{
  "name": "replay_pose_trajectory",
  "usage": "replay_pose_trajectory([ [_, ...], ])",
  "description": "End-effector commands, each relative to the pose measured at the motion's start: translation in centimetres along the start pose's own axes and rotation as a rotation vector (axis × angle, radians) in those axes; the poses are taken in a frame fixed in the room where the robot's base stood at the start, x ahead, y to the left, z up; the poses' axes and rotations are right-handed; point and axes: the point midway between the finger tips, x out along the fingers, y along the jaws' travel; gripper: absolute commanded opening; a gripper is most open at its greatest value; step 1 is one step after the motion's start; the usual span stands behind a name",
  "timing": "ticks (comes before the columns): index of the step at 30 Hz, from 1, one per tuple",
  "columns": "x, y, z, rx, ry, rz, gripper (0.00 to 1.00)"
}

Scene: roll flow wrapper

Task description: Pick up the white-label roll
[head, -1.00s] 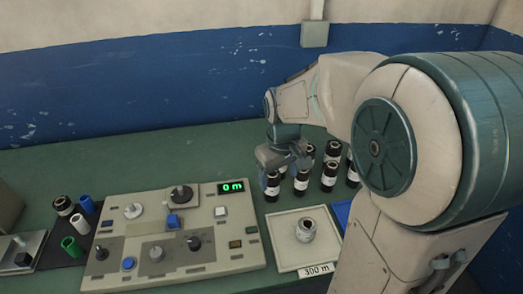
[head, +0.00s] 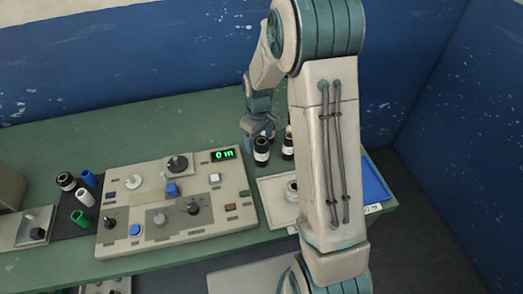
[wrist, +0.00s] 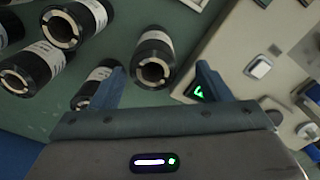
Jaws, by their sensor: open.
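Several black rolls with white labels stand upright on the green bench. In the head view one (head: 261,152) is at the front left of the group and another (head: 288,146) is just right of it; my arm hides the others. My gripper (head: 260,135) is low, close behind the front-left roll. In the wrist view my gripper (wrist: 161,72) is open and empty. One white-labelled roll (wrist: 152,58) shows ahead, between the two fingertips in the picture. Another roll (wrist: 94,84) is beside the left finger. I cannot tell whether either finger touches a roll.
A control panel (head: 150,235) with knobs and a green display (head: 222,155) is left of the rolls. A pale tray (head: 272,202) with a small roll (head: 292,190) and a blue tray (head: 375,185) are in front. A dark mat (head: 70,222) holds coloured rolls.

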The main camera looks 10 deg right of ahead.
Motion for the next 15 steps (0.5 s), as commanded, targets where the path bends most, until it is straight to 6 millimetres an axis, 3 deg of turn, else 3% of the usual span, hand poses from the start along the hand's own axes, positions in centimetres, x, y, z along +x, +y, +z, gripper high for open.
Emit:
replay_pose_trajectory([
  [7,1.5,0.2,0.1,0.001,-0.002,-0.001,0.7],
  [15,4.8,0.7,0.2,0.001,-0.002,-0.002,0.7],
])
